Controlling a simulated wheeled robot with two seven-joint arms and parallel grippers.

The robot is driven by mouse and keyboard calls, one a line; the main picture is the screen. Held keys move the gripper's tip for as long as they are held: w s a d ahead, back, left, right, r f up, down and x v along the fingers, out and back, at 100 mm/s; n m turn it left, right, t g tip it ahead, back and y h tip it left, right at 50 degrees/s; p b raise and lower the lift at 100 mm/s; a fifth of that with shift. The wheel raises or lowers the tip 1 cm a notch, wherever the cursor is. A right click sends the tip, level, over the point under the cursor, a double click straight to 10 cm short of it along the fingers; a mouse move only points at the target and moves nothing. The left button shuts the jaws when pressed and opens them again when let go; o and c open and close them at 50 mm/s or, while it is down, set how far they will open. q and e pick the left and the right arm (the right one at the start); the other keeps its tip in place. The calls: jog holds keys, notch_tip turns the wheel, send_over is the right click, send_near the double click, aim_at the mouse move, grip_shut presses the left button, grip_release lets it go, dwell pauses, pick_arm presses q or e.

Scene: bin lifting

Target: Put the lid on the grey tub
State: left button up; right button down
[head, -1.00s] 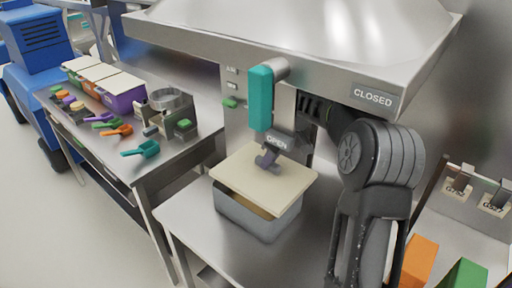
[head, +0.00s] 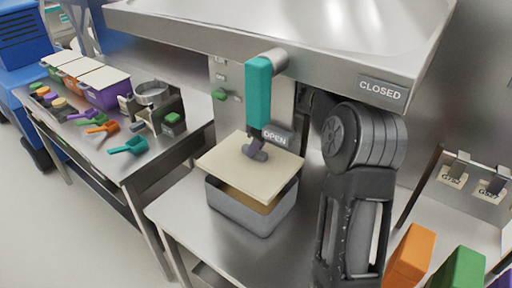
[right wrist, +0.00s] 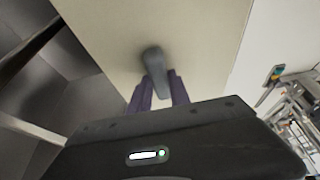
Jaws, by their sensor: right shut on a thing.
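The grey tub (head: 250,212) stands on the steel table under the hopper, and its brownish contents show through a gap. The cream lid (head: 230,160) is above the tub, tilted and shifted towards the back left, with a gap along the front and right. My right gripper (head: 254,152) is shut on the lid's dark handle; its purple fingers show beside that handle in the right wrist view (right wrist: 158,90). My left gripper is in neither view.
A side table at the left holds lidded tubs, several scoops and a scale (head: 152,105). Orange (head: 410,256) and green (head: 458,270) blocks stand at the lower right.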

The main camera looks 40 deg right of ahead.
aim_at(256, 161)
jog(key=shift+f+b, duration=1.05)
jog(key=shift+f, duration=0.95)
jog(key=shift+f+b, duration=0.75)
jog(key=shift+f, duration=0.05)
jog(key=shift+b, duration=0.3)
jog(key=shift+f+b, duration=0.8)
jog(key=shift+b, duration=0.2)
dwell(0.7)
jog(key=c, duration=1.1)
grip_release()
